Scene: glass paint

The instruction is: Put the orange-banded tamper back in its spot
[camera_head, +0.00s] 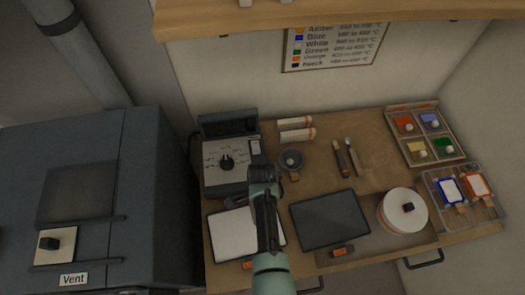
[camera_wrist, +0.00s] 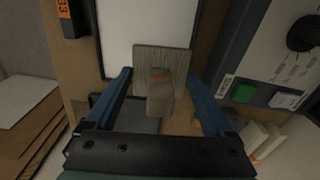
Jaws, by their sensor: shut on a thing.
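In the head view my gripper (camera_head: 263,177) is over the left part of the workbench, between the dial controller and the dark slab. The tamper cannot be made out clearly there, as my gripper and arm cover that area. I cannot tell which place on the bench is the tamper's spot.
The dial controller (camera_head: 231,158), a white pad (camera_head: 230,238) and a small grey bowl (camera_head: 291,161) are close by. A dark slab (camera_head: 330,218), a round white lidded pot (camera_head: 401,212) and a colour tray (camera_head: 449,154) stand rightward. A dark kiln (camera_head: 140,200) is at left.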

